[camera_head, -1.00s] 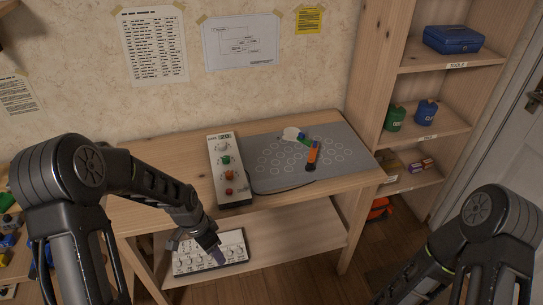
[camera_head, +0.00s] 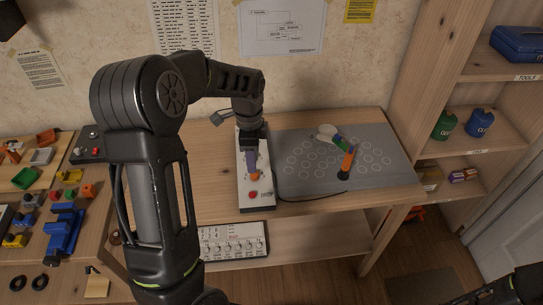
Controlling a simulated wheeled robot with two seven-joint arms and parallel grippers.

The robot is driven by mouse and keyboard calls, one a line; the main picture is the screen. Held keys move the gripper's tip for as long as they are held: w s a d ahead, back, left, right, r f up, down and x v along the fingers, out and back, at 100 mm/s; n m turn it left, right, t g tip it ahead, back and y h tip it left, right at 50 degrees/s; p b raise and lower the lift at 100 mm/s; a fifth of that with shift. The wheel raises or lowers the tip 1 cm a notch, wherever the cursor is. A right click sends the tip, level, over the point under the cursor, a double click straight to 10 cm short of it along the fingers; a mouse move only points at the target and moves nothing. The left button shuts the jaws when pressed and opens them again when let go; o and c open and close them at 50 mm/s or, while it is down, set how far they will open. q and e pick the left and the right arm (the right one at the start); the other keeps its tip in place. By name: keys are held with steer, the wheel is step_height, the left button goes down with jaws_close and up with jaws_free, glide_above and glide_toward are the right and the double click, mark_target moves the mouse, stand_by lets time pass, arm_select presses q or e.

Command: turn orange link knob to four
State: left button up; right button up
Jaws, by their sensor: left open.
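The white knob panel (camera_head: 258,205) stands on the wooden workbench, a narrow upright strip in the picture. Its red knob (camera_head: 252,194) shows near the lower end. My left gripper (camera_head: 253,170) is open and reaches down over the middle of the panel, just above the red knob in the picture. It covers the spot of the orange knob, so I cannot see that knob clearly, its setting, or whether a finger touches it. The white and green knobs are also hidden behind the gripper and wrist.
A grey mat (camera_head: 385,172) with printed circles lies right of the panel, bearing an orange-and-black tool (camera_head: 347,161). A second knob box (camera_head: 233,240) sits on the shelf below. Small parts crowd the left table. Bare bench (camera_head: 210,190) lies left of the panel.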

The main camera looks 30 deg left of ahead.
mark_target(255, 176)
arm_select(q)
steer(key=shift+w+a+r, duration=0.1)
steer(key=shift+w+r, duration=0.15)
steer(key=shift+w, duration=0.4)
steer(key=shift+s+r, duration=0.15)
steer(key=shift+s, duration=0.25)
steer(key=shift+w+f, duration=0.15)
steer(key=shift+f, duration=0.15)
step_height(255, 176, down, 7)
steer(key=shift+f+p, duration=0.2)
steer(key=shift+p, duration=0.4)
steer(key=shift+c, duration=0.2)
jaws_close()
